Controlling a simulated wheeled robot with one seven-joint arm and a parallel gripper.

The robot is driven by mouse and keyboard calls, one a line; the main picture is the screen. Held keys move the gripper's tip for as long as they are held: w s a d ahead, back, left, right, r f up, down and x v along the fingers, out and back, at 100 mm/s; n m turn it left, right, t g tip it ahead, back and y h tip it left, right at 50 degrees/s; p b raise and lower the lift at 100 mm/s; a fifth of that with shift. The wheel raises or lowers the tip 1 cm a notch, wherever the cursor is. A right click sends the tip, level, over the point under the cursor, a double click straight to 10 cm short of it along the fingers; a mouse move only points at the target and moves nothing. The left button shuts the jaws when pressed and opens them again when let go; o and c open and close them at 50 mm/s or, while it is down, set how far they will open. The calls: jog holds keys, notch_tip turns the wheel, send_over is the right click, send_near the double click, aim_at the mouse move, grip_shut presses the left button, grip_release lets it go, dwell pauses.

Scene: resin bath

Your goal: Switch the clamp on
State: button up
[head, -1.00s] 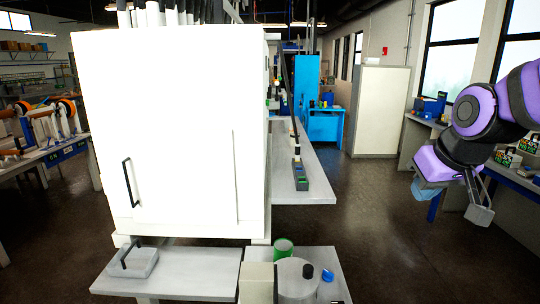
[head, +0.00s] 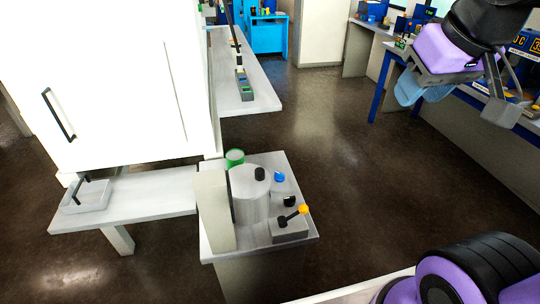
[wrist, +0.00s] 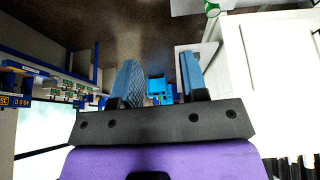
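A grey box with a black lever and an orange-yellow knob (head: 303,210) sits at the front right of a small grey bench; it may be the clamp switch, but no label is readable. The lever slants up to the right. Beside it on the bench stand a grey cylinder (head: 250,197) with a black knob, a blue knob (head: 279,177) and a small black knob (head: 289,201). My gripper (head: 455,105) is raised at the upper right, far from the bench. Its two fingers are apart and empty; the wrist view (wrist: 158,72) shows the gap between them.
A large white cabinet (head: 110,80) stands left of the bench. A low table (head: 150,197) with a shallow tray (head: 85,198) adjoins the bench on its left. A green container (head: 235,157) is behind the cylinder. The dark floor (head: 320,120) right of the bench is clear.

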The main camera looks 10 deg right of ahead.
jog(key=w+a+f+n+g, duration=0.1)
jog(key=w+f+n, duration=0.1)
jog(key=w, duration=1.3)
jog(key=n+g, duration=0.4)
jog(key=n, duration=0.2)
send_over(280, 173)
notch_tip(280, 173, down, 42)
notch_tip(280, 173, down, 11)
jog(key=shift+f, duration=0.15)
jog(key=shift+c, duration=0.5)
